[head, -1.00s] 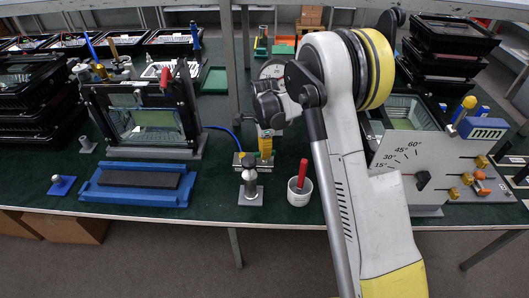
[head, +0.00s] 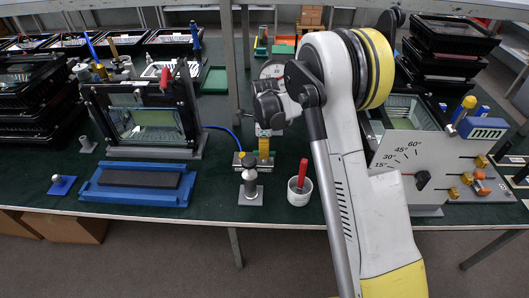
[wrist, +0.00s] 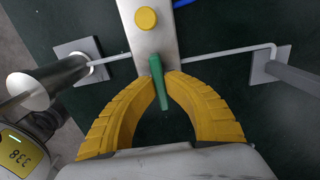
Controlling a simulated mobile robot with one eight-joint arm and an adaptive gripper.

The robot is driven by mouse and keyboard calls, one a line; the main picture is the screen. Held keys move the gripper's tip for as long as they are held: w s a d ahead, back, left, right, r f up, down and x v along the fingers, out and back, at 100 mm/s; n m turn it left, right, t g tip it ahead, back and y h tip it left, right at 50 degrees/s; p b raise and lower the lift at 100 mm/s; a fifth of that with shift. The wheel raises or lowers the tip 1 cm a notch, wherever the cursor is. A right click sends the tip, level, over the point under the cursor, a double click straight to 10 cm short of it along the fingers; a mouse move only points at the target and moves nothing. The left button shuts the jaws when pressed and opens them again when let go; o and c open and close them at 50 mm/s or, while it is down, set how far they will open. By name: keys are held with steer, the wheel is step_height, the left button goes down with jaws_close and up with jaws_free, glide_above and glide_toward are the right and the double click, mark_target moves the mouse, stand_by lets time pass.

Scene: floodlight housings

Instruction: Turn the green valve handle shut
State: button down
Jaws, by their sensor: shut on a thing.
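The green valve handle (wrist: 161,86) is a short, slim lever in the wrist view. It lies between the yellow fingers of my gripper (wrist: 162,78), whose tips close on it near its upper part. Its lower end points into the gap between the fingers. It starts at the edge of a grey metal valve block (wrist: 152,45) with a round yellow knob (wrist: 146,18). In the head view my gripper (head: 264,148) is low over the table beside the valve block (head: 243,161). The handle is hidden there.
A metal post on a square base (head: 250,190) stands in front of the valve. A white cup with a red-handled tool (head: 300,190) is to the right. A blue hose (head: 222,131) runs in from the left. In the wrist view a thin rod (wrist: 230,54) crosses beside the block.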

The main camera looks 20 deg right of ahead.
steer(key=c, duration=1.5)
jaws_free()
steer(key=shift+f, duration=0.1)
steer(key=shift+o, duration=0.2)
step_height(320, 180, up, 12)
